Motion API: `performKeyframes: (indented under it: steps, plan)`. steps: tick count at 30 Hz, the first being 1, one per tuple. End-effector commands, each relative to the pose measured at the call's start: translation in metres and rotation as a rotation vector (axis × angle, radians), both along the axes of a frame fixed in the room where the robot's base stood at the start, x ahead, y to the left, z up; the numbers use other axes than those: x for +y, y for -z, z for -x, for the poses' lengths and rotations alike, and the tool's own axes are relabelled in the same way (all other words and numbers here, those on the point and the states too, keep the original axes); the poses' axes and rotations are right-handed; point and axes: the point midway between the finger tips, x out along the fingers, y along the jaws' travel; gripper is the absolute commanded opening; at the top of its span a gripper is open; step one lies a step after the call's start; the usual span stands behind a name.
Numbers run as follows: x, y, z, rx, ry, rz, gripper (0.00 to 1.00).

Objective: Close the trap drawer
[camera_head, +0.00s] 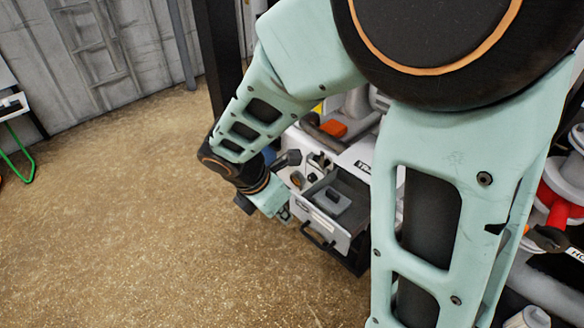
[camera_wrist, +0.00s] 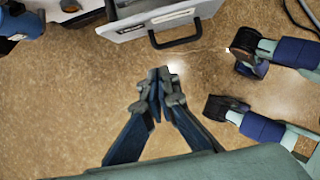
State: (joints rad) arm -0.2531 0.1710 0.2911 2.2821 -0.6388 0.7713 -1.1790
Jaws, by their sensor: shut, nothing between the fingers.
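The trap drawer (camera_head: 322,218) is pulled out of a white unit in the head view. It has a pale front, dark inner walls and a grey block (camera_head: 332,201) inside. Its dark bar handle (camera_head: 318,239) is on the front. In the wrist view the drawer front (camera_wrist: 150,24) is at the top, with the black handle (camera_wrist: 176,42) below its edge. My gripper (camera_wrist: 160,76) is shut and empty, with its fingertips in front of the drawer and apart from the handle in the picture. In the head view my gripper (camera_head: 284,214) is small, just left of the drawer front.
The white unit (camera_head: 358,152) with dark knobs and an orange part (camera_head: 333,128) stands behind the drawer. My arm covers much of the right side. Red and white fittings (camera_head: 560,200) show at the far right. The brown floor (camera_head: 130,220) on the left is clear.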

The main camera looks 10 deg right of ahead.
Motion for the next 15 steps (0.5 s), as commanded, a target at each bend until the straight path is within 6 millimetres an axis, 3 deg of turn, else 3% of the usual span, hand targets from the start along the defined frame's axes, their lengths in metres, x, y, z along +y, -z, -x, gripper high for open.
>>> performKeyframes:
  steps: [15]
  plan:
    - [-0.029,0.096,-0.021,0.001,0.002,-0.002,0.00]
